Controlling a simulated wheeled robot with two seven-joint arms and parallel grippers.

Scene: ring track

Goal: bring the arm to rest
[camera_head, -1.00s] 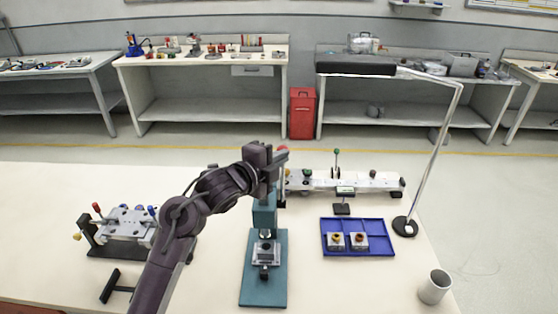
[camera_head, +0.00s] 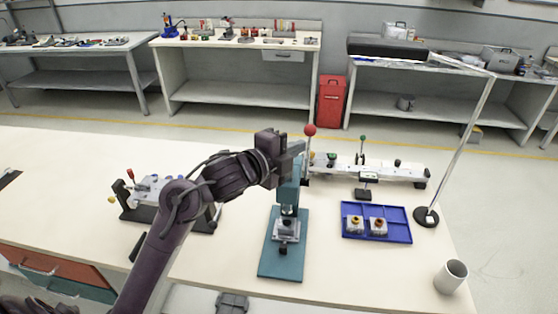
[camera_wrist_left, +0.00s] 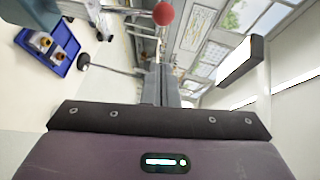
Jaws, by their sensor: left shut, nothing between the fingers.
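My left arm reaches in from the lower left of the head view. Its gripper (camera_head: 297,152) is at the upper part of a teal press (camera_head: 283,262) and overlaps it in the picture. The gripper's fingers (camera_wrist_left: 168,85) are together and empty in the left wrist view. The press's red ball knob (camera_head: 310,130) stands just above and beside the fingers; it also shows beyond the fingertips in the left wrist view (camera_wrist_left: 163,14). I cannot tell whether the fingers touch the press. My right gripper is not in view.
A blue tray (camera_head: 398,237) with two small blocks, a rail fixture (camera_head: 400,172), a lamp (camera_head: 484,110) and a cup (camera_head: 451,276) stand to the right. A clamp fixture (camera_head: 150,190) sits left, partly behind my arm.

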